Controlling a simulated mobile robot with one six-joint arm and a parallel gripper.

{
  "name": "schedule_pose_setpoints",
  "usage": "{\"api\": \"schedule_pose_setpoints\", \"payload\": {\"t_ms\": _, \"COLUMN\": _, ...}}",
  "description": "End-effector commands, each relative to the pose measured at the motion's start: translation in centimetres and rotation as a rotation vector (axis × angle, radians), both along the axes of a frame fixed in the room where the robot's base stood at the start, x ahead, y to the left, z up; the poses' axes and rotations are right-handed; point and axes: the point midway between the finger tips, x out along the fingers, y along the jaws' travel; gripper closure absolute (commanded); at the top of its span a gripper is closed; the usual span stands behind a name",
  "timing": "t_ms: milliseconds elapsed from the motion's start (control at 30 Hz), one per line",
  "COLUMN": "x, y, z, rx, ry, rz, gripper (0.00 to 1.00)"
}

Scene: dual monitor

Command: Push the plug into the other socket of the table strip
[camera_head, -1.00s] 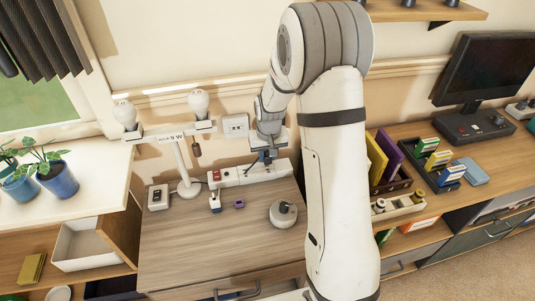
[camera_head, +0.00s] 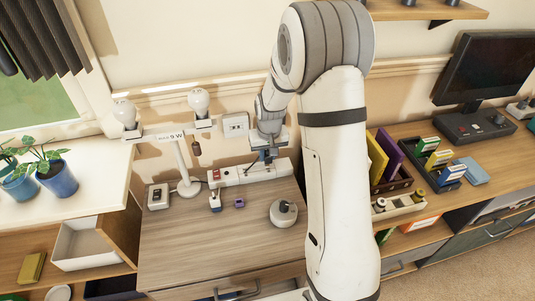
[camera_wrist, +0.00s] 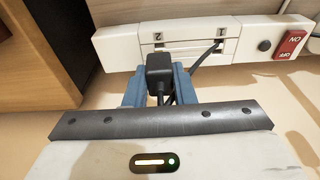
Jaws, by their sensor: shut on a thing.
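The white table strip (camera_head: 250,171) stands at the back of the wooden desk, with a red switch at one end. In the wrist view the strip (camera_wrist: 120,48) shows two socket places marked 2 and 1 and the red ON/OFF switch (camera_wrist: 291,44). My gripper (camera_wrist: 159,85) has its blue fingers shut on a black plug (camera_wrist: 158,67), cable trailing back between them. The plug is right at the place marked 2; I cannot tell whether it touches or has entered. A dark cable (camera_wrist: 208,58) runs from near place 1. In the head view my gripper (camera_head: 266,156) is at the strip, partly hidden.
A lamp stand with two bulbs (camera_head: 182,160) stands left of the strip. A round grey-white object (camera_head: 284,213) and a small purple piece (camera_head: 239,202) lie in front. A wall socket (camera_head: 236,124) is behind. The front desk top is mostly clear.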

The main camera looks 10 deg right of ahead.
Motion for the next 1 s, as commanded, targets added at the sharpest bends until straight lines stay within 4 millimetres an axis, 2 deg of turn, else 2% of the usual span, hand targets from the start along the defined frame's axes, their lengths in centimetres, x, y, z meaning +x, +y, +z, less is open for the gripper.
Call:
{"api": "schedule_pose_setpoints", "payload": {"t_ms": 700, "x": 0.01, "y": 0.03, "z": -0.01, "rx": 0.000, "ry": 0.000, "rz": 0.000, "gripper": 1.00}}
{"api": "schedule_pose_setpoints", "payload": {"t_ms": 1000, "x": 0.00, "y": 0.02, "z": -0.69, "rx": 0.000, "ry": 0.000, "rz": 0.000, "gripper": 1.00}}
